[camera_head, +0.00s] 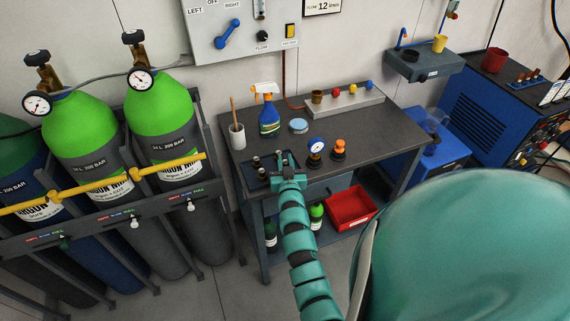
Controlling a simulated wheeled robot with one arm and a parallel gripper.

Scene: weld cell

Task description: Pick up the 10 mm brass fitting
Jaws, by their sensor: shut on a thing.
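My green arm reaches up to the dark workbench (280,125). My gripper (286,163) is at the right part of a dark tray (252,181) on the bench's front left. It is shut on a small fitting, mostly hidden by the jaws; its size and metal cannot be read. Other small fittings (257,161) stand in the tray left of my gripper. A brownish, brass-like piece (316,97) stands at the left end of a grey rack at the back of the bench. I cannot tell whether the held piece is clear of the tray.
A gauge regulator (316,149) and an orange-topped piece (339,149) stand right of my gripper. A spray bottle (268,116), a cup (237,136) and a round tin (298,125) stand behind. Green gas cylinders (80,130) are at left, a red bin (350,208) below. The bench's right side is clear.

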